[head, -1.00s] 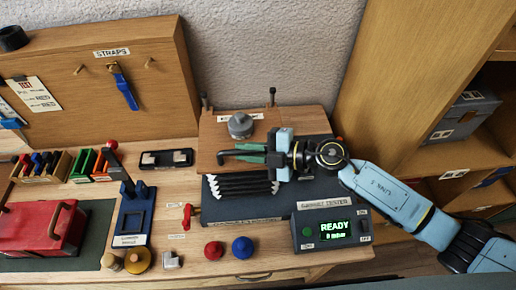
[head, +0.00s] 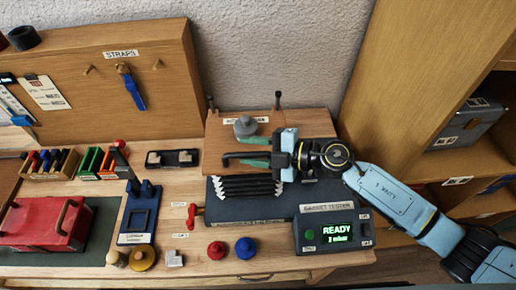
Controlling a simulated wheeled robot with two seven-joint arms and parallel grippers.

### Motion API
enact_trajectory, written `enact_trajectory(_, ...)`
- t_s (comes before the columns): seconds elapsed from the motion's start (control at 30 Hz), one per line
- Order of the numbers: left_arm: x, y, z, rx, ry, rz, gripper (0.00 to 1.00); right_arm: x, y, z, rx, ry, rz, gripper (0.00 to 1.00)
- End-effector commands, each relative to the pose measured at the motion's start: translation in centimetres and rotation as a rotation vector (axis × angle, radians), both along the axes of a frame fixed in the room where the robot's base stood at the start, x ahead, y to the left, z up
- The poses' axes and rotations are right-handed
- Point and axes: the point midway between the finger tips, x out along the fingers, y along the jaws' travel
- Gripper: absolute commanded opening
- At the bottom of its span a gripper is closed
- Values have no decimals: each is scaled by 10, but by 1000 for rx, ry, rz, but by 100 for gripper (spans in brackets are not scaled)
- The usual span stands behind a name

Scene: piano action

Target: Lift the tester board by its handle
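The tester board (head: 300,122) is a wooden panel at the back of the gasket tester (head: 283,208). A black bar handle (head: 232,156) stands out in front of the board. My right gripper (head: 252,152) comes in from the right, its green fingers pointing left. They are spread, one above and one below the handle, with gaps visible. Black bellows-like folds (head: 248,187) lie below the fingers on the dark base. My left gripper is not in view.
The readout box (head: 333,230) shows READY in green. Red (head: 216,250) and blue (head: 245,248) knobs stand at the front. A red case (head: 45,222) is at the left, a wooden shelf (head: 420,80) at the right.

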Motion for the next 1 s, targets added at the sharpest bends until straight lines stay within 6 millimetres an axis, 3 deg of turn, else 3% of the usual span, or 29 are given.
enact_trajectory(0.27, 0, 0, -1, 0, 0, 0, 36, -4, -12, 1, -2, 0, -1, 35)
enact_trajectory(0.7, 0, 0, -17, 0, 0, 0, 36, -31, -96, 19, -4, 0, -2, 35)
enact_trajectory(1.0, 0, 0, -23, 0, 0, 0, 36, -40, -124, 28, 0, -1, 0, 35)
